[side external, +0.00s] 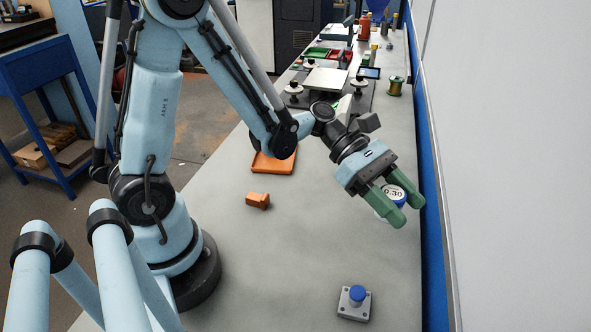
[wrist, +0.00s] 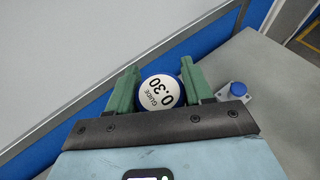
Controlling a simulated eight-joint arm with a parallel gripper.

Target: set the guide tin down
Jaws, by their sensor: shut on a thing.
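The guide tin (side external: 394,192) is a small round tin with a white lid marked 0.30 and a blue body. In the wrist view the tin (wrist: 160,92) shows its lid, which reads GUIDE 0.30, between the two green fingers. My gripper (side external: 396,205) is shut on the tin near the right edge of the bench, beside the blue wall strip. In the wrist view the fingers of my gripper (wrist: 158,88) stand on either side of it. The tin's underside is hidden, so I cannot tell whether it touches the bench.
A grey block with a blue button (side external: 354,302) sits at the bench's near end. An orange block (side external: 258,200) and an orange tray (side external: 272,163) lie left of my gripper. A dark plate with knobs and a spool (side external: 395,86) stand farther back. The bench middle (side external: 310,240) is clear.

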